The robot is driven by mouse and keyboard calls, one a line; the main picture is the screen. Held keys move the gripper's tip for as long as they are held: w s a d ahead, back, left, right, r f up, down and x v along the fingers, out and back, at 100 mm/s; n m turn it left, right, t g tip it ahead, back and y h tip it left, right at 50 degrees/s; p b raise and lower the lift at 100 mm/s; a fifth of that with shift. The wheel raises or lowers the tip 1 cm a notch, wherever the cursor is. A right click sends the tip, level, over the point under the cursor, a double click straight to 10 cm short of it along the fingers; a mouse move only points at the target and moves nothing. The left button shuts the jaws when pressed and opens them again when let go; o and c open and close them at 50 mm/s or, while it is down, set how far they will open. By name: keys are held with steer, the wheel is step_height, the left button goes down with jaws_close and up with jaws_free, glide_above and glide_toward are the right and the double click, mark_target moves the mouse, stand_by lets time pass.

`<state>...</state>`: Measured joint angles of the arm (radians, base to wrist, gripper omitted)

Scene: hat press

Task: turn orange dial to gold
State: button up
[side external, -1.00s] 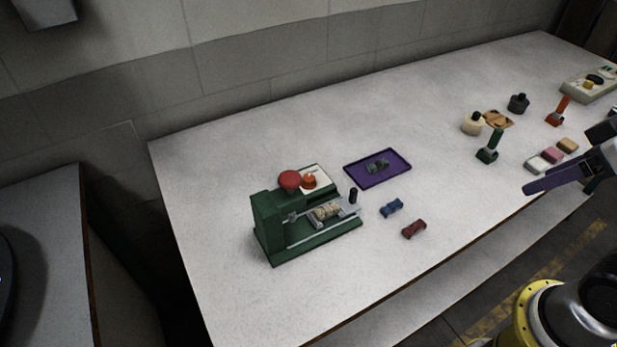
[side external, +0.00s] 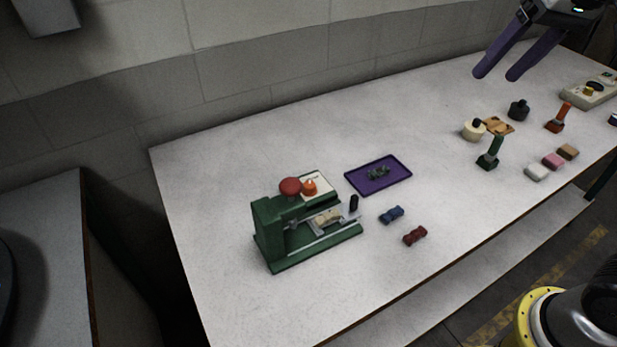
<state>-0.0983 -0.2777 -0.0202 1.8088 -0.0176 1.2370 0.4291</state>
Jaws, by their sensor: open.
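The orange dial (side external: 309,187) sits on a white plate (side external: 320,179) at the back of a green press (side external: 275,230), left of the table's middle. A red round knob (side external: 290,186) stands just left of the dial. The dial's marks are too small to read, and I cannot make out a gold mark. My gripper (side external: 494,77) is open and empty, with two purple fingers pointing down at the upper right. It is high above the far side of the table, well away from the dial.
A purple tray (side external: 363,187) holding a small dark green piece lies right of the press. Blue (side external: 391,214) and dark red (side external: 415,236) pieces lie in front. Stamps, pots, coloured blocks and a control box (side external: 590,92) stand at the right. The table's middle is clear.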

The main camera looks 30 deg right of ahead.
steer(key=w+a+g, duration=0.1)
steer(key=w+a, duration=0.4)
steer(key=w, duration=0.5)
steer(key=n+g, duration=0.1)
steer(key=g, duration=0.3)
glide_above(309, 183)
step_height(309, 183, down, 19)
steer(key=shift+h, duration=0.3)
step_height(309, 183, down, 14)
steer(key=shift+r, duration=0.15)
jaws_close()
